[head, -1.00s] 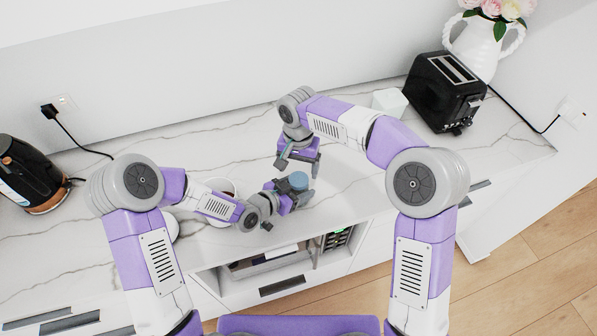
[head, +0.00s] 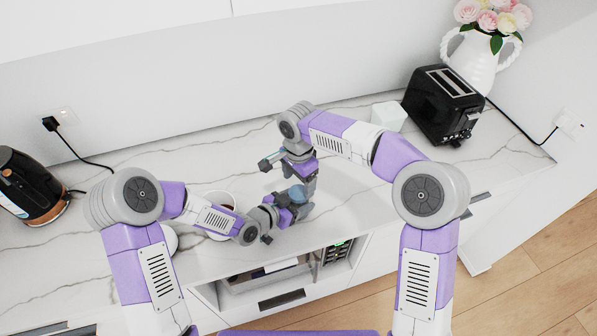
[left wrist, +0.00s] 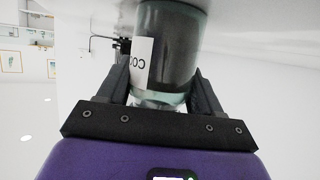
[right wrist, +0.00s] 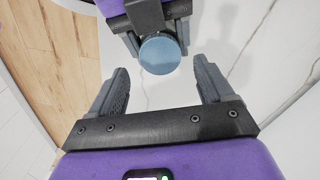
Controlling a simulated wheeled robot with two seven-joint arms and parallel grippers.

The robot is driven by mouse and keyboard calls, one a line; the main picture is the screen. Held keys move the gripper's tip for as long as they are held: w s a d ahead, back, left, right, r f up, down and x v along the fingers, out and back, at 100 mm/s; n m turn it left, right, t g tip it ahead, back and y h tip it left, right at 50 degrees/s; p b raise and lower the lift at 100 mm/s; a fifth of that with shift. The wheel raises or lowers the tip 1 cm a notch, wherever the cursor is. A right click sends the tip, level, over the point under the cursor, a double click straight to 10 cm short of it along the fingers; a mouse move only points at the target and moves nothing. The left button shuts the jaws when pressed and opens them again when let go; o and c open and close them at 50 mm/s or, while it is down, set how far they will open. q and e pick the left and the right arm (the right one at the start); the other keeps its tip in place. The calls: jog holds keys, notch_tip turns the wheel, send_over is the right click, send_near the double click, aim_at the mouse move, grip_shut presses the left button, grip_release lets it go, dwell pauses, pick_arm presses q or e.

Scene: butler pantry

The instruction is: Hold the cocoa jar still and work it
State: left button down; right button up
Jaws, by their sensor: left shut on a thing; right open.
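The cocoa jar (left wrist: 170,50) is a glass jar with dark contents and a white label whose first letters show. Its round blue lid (right wrist: 159,54) faces up in the right wrist view, and the jar is partly hidden in the head view (head: 298,193). My left gripper (left wrist: 163,75) is shut on the jar's body from the side. My right gripper (right wrist: 162,88) is open and empty, pointing down. The lid shows beyond and between its fingers in the right wrist view, apart from them. In the head view my right gripper (head: 288,168) is just behind the jar.
A white bowl or cup (head: 222,199) with dark contents stands left of the jar, partly behind my left arm. A black toaster (head: 443,105) and a white box (head: 388,115) stand at the back right, a black kettle (head: 30,186) far left. An open cabinet (head: 270,280) lies below the counter.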

aim_at(299, 192)
jog(key=shift+f, duration=2.05)
jog(key=shift+c, duration=0.5)
jog(key=c, duration=1)
jog(key=n, duration=0.7)
jog(key=o, duration=1.2)
jog(key=shift+c, duration=0.2)
jog(key=shift+r, duration=0.1)
